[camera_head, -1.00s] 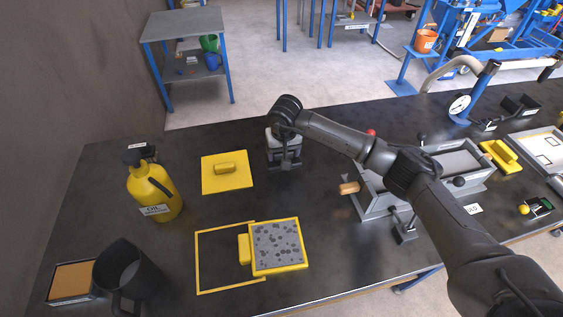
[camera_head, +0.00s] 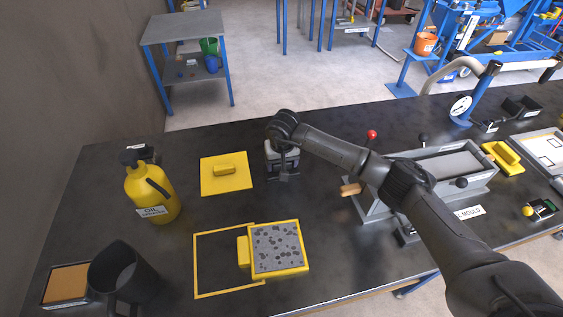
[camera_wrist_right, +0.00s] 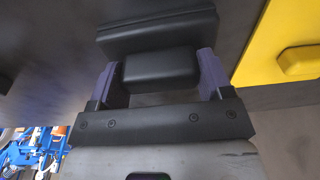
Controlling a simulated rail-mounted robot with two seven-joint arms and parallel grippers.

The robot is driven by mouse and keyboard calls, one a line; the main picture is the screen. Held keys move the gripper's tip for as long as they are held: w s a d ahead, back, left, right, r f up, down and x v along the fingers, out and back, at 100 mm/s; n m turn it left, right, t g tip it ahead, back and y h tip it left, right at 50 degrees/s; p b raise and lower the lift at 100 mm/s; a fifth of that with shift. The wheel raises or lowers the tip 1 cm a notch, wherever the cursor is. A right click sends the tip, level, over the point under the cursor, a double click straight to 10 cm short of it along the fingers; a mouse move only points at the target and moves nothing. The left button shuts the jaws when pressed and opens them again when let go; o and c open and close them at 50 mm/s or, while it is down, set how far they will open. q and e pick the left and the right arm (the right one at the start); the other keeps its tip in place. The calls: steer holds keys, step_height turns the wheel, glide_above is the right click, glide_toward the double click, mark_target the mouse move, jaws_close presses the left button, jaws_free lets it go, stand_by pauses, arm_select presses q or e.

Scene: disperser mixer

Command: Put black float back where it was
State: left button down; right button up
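The black float (camera_wrist_right: 160,68) shows in the right wrist view as a dark block-shaped handle in front of a wider dark body. My right gripper (camera_wrist_right: 160,78) has its two purple-grey fingers against the handle's two sides and appears shut on it. In the head view my right gripper (camera_head: 283,172) points down over the back middle of the table. The float is dark against the dark table there, and I cannot tell whether its underside touches the surface. My left gripper is not in view.
A yellow float (camera_head: 224,172) lies left of the gripper. In front are an empty yellow outline (camera_head: 198,270) and a yellow-framed speckled slab (camera_head: 277,248). An oil can (camera_head: 150,188) and a dark jug (camera_head: 122,275) stand left. A grey mould (camera_head: 465,160) lies right.

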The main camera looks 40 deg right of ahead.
steer(key=o, duration=0.4)
steer(key=shift+o, duration=0.2)
steer(key=shift+r, duration=0.1)
steer(key=shift+r, duration=0.25)
step_height(320, 180, up, 12)
steer(key=s+p, duration=0.1)
steer(key=p, duration=0.2)
steer(key=shift+s+a+f, duration=0.15)
steer(key=shift+a+f, duration=0.05)
steer(key=shift+a, duration=0.1)
